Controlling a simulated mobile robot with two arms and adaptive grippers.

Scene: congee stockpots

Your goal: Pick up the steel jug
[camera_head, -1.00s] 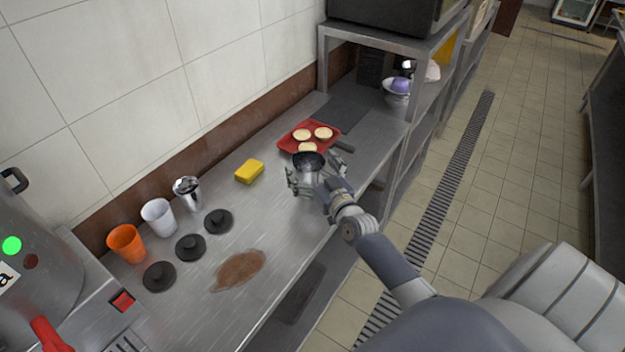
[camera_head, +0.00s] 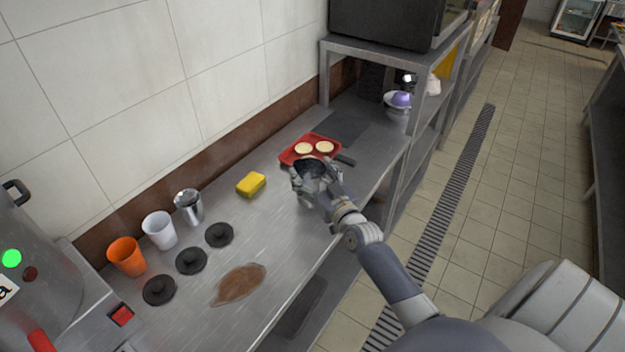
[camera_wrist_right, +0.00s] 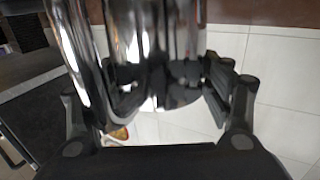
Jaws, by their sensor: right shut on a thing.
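The steel jug (camera_head: 310,168) is on the steel counter near the red tray, its dark round opening facing up. My right gripper (camera_head: 315,183) is around its body, and its fingers are shut on it. In the right wrist view the shiny jug (camera_wrist_right: 155,40) fills the space between the fingers of the right gripper (camera_wrist_right: 160,95). The fingers hide part of the jug, and I cannot tell whether its base touches the counter. My left gripper is not in view.
A red tray (camera_head: 290,156) with round pale items lies just behind the jug. A yellow sponge (camera_head: 251,184), steel cup (camera_head: 188,207), white cup (camera_head: 159,230), orange cup (camera_head: 127,256), several black lids and a brown spill (camera_head: 240,284) are on the left. A shelf (camera_head: 372,44) stands behind.

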